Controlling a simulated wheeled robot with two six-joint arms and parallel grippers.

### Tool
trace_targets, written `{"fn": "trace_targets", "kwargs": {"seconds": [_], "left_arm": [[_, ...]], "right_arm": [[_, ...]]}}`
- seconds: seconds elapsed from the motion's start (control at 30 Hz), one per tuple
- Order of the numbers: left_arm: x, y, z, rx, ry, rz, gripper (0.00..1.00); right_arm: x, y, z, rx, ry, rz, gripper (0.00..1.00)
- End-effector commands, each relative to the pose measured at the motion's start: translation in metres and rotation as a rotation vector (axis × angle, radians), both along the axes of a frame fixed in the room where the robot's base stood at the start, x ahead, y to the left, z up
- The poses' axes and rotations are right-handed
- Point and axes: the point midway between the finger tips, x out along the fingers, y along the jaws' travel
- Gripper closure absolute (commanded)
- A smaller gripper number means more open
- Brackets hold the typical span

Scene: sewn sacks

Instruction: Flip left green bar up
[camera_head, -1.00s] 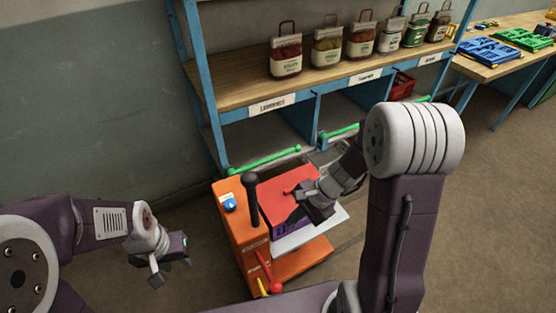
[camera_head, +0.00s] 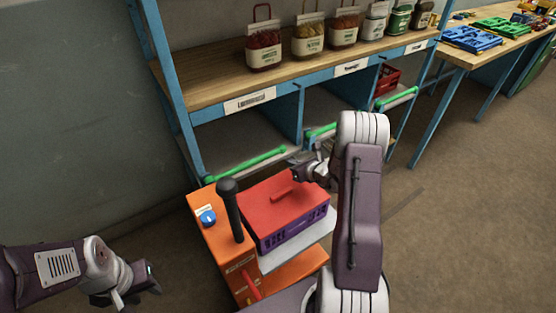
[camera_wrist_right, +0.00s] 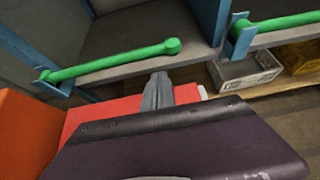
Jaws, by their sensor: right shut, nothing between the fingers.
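The left green bar (camera_head: 240,163) lies low across the front of the left shelf compartment, slanting slightly up to the right. In the right wrist view the left green bar (camera_wrist_right: 115,62) runs from a blue bracket to a rounded end. My right gripper (camera_head: 302,172) is shut and empty, over the far right part of the red lid, to the right of the bar. In the wrist view its fingertips (camera_wrist_right: 158,82) show just below the bar's right end, apparently apart from it. My left gripper (camera_head: 137,285) is low at the left, far from the bar; its jaw opening is unclear.
An orange cart (camera_head: 212,235) with a black post (camera_head: 231,208) and a red-lidded purple crate (camera_head: 290,232) stands before the shelf. Another green bar (camera_head: 322,131) is at the middle compartment. Bags and jars line the shelf top. Open floor lies at right.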

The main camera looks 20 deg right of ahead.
Motion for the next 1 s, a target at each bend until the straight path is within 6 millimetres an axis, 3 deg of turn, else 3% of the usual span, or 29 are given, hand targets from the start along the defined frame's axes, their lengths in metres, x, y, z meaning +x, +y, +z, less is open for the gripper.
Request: {"fn": "trace_targets", "kwargs": {"seconds": [0.53,1.0], "left_arm": [[0.000,0.000,-0.012,0.000,0.000,0.000,0.64],[0.000,0.000,-0.013,0.000,0.000,0.000,0.64]], "right_arm": [[0.075,0.012,-0.046,-0.002,0.000,0.005,1.00],[0.084,0.012,-0.050,-0.001,0.001,0.002,1.00]]}}
